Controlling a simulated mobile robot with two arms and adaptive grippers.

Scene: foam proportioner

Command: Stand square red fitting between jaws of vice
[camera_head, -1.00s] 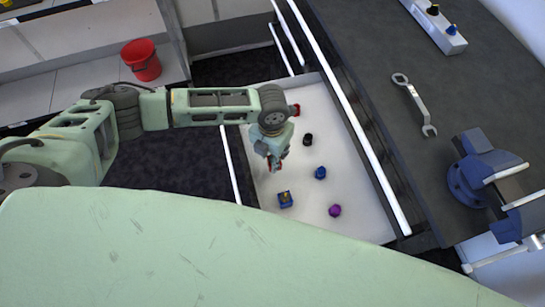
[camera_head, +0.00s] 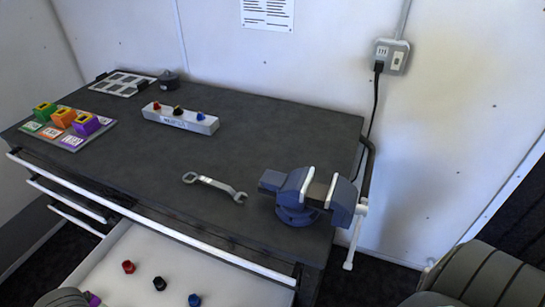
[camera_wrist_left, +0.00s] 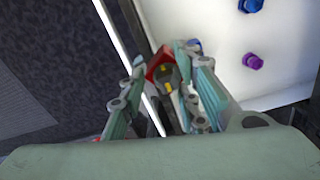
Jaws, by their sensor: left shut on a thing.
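In the left wrist view, my left gripper (camera_wrist_left: 163,68) is shut on a red fitting (camera_wrist_left: 157,58) with a dark round part and yellow marks. The fingers hide part of the fitting, which is held over or near the drawer's edge. The blue vice (camera_head: 296,214) stands on the right end of the workbench in the head view. Its two jaws have pale metal faces, with a gap between them that looks empty. My left gripper is outside the head view. My right gripper is in neither view.
The open white drawer (camera_head: 224,283) holds a round red fitting (camera_head: 128,267), a black one (camera_head: 159,284) and others. A wrench (camera_head: 215,186) lies left of the vice on the bench (camera_head: 250,140). A grey block (camera_head: 180,118) and coloured boxes (camera_head: 63,117) stand farther back.

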